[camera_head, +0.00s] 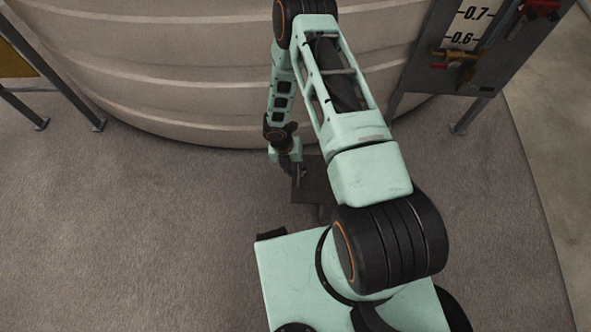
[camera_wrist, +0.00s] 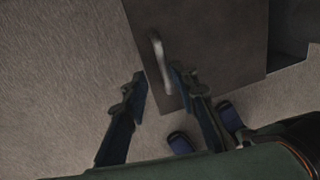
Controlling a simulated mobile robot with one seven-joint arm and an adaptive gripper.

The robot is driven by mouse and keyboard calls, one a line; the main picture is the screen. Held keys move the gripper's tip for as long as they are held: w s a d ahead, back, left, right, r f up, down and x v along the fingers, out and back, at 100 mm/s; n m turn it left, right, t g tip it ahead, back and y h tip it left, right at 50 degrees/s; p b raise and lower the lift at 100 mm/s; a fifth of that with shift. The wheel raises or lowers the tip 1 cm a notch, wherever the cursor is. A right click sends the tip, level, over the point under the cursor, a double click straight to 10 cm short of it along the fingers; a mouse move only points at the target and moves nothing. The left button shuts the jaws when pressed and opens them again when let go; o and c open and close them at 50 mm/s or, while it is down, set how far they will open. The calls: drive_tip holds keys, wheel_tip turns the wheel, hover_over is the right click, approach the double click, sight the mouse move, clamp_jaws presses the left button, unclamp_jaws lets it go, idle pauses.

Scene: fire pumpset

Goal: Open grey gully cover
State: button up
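The grey gully cover (camera_wrist: 215,50) is a flat, dark plate filling the upper right of the wrist view. A pale bar handle (camera_wrist: 158,60) stands near its left edge. In the head view the cover (camera_head: 315,184) is partly hidden behind my arm. My gripper (camera_wrist: 158,76) is open, with one finger on each side of the handle's lower end as seen from the wrist. I cannot tell whether either finger touches it. In the head view my gripper (camera_head: 294,170) is at the cover's left side, small and dark. Whether the cover is raised is not clear.
A large ribbed beige tank (camera_head: 180,75) stands just behind the cover. A gauge panel on legs (camera_head: 470,45) stands at the right, and a metal stand (camera_head: 45,90) at the left. The carpet-like grey floor (camera_head: 130,220) is clear on the left.

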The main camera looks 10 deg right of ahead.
wheel_tip(320, 180, up, 12)
drive_tip(key=a+p, duration=0.2)
drive_tip(key=p, duration=0.5)
drive_tip(key=shift+w+f, duration=0.15)
drive_tip(key=shift+w, duration=0.2)
drive_tip(key=shift+a+f, duration=0.1)
idle(0.4)
wheel_tip(320, 180, up, 12)
drive_tip(key=a, duration=0.2)
drive_tip(key=shift+w, duration=0.35)
drive_tip(key=shift+a, duration=0.1)
drive_tip(key=d+f+b, duration=0.1)
drive_tip(key=f+b, duration=0.2)
drive_tip(key=f, duration=0.5)
drive_tip(key=d+f+b, duration=0.2)
drive_tip(key=f+b, duration=0.1)
drive_tip(key=f, duration=0.5)
drive_tip(key=d+f+b, duration=0.2)
drive_tip(key=f+b, duration=0.1)
drive_tip(key=f, duration=0.5)
drive_tip(key=shift+s+d, duration=0.25)
drive_tip(key=shift+s, duration=0.15)
drive_tip(key=shift+c, duration=0.3)
